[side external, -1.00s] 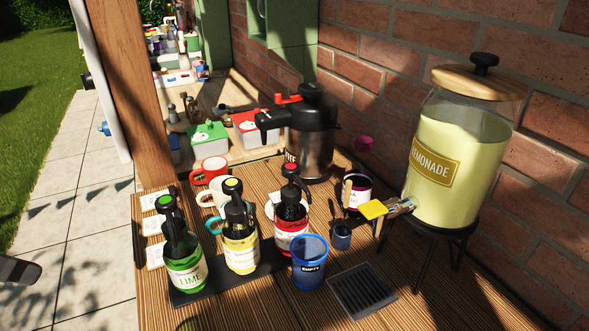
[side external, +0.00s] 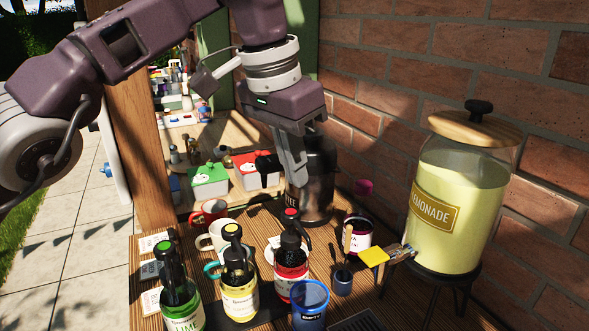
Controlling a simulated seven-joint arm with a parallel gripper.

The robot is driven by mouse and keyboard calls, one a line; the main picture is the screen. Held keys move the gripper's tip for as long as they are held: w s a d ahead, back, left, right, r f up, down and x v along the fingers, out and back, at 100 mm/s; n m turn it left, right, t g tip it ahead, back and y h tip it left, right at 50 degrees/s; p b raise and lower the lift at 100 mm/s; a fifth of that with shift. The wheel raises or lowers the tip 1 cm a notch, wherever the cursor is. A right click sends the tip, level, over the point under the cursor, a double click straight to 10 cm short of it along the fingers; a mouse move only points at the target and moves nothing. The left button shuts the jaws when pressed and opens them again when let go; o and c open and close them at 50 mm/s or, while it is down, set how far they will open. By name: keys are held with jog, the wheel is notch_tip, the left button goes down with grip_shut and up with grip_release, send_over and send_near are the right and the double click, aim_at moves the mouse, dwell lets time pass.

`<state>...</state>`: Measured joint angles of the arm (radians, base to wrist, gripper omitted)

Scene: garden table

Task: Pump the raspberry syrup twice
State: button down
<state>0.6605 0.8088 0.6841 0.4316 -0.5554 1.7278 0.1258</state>
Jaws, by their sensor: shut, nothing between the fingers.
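The bottle with the red label and red dot on its black pump head (side external: 291,281) looks like the raspberry syrup; its label is too small to read. It stands upright at the right end of a row of pump bottles. My gripper (side external: 292,207) points down with its fingers together and empty. Its fingertips are right over or at the red-dotted pump head; I cannot tell whether they touch it. A blue cup marked EMPTY (side external: 310,306) stands just in front of the red-label bottle.
Beside it stand a yellow-label bottle (side external: 240,298) and a green lime bottle (side external: 181,308). Mugs (side external: 208,213) and a dark metal dispenser (side external: 318,185) are behind.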

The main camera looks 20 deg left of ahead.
send_over(296, 226)
jog(key=shift+s+f, duration=0.15)
jog(key=shift+f, duration=1.25)
jog(key=shift+s+f, duration=0.1)
jog(key=shift+f, duration=1.25)
jog(key=shift+s+x, duration=0.2)
jog(key=shift+x, duration=0.85)
jog(key=shift+a+f, duration=0.2)
jog(key=shift+f, duration=0.7)
jog(key=shift+w+d+v, duration=0.1)
jog(key=shift+w+v, duration=0.1)
jog(key=shift+v, duration=0.75)
jog(key=shift+w+d+v, duration=0.15)
jog(key=shift+w+v, duration=0.05)
jog(key=shift+v, duration=0.75)
jog(key=shift+s+a+x, duration=0.1)
jog(key=shift+s+x, duration=0.1)
jog(key=shift+x, duration=0.7)
jog(key=shift+s+a+x, duration=0.1)
jog(key=shift+s+x, duration=0.05)
jog(key=shift+x, duration=0.7)
